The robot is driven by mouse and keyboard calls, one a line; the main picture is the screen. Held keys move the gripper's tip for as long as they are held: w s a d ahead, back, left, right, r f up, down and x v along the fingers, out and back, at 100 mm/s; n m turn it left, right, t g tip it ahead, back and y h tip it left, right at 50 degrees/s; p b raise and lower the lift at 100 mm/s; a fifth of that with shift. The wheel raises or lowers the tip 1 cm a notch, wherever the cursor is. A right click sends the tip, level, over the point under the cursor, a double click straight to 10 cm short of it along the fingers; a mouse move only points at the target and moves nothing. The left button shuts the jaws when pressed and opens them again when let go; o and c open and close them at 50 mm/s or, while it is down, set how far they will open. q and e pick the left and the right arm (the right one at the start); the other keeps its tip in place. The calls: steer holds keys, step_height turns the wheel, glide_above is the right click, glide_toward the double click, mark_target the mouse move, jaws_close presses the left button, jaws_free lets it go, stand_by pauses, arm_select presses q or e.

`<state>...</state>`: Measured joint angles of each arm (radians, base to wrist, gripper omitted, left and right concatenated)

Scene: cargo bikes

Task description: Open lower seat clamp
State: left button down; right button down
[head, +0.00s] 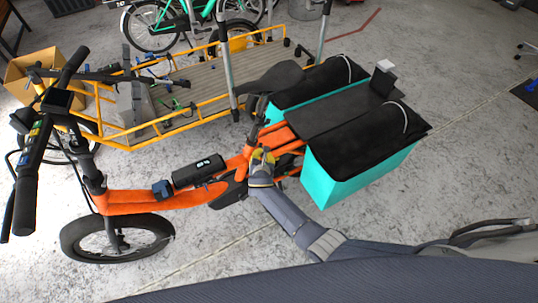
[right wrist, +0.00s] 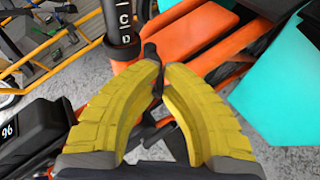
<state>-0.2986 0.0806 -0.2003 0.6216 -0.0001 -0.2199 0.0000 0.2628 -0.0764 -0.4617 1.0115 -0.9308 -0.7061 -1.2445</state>
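The orange cargo bike (head: 140,201) stands in the middle, with its black saddle (head: 272,80) behind the frame. In the right wrist view, the black seat post (right wrist: 120,22) with white letters enters the orange frame (right wrist: 142,74). A small black clamp lever (right wrist: 151,50) shows beside the post and runs down between my fingertips. My right gripper (head: 263,155) is at the frame below the saddle. Its yellow fingers (right wrist: 163,67) are almost together at the tips, with the lever between them. The fingers hide part of the clamp. My left gripper is not in view.
Black-topped turquoise bags (head: 345,172) flank the rear rack, close to my right arm. A yellow-railed cargo bike (head: 185,95) stands behind. A black battery or display unit (head: 198,170) sits on the orange frame.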

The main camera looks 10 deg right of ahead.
steer(key=shift+r, duration=0.1)
steer(key=c, duration=1.5)
jaws_free()
steer(key=v, duration=1.2)
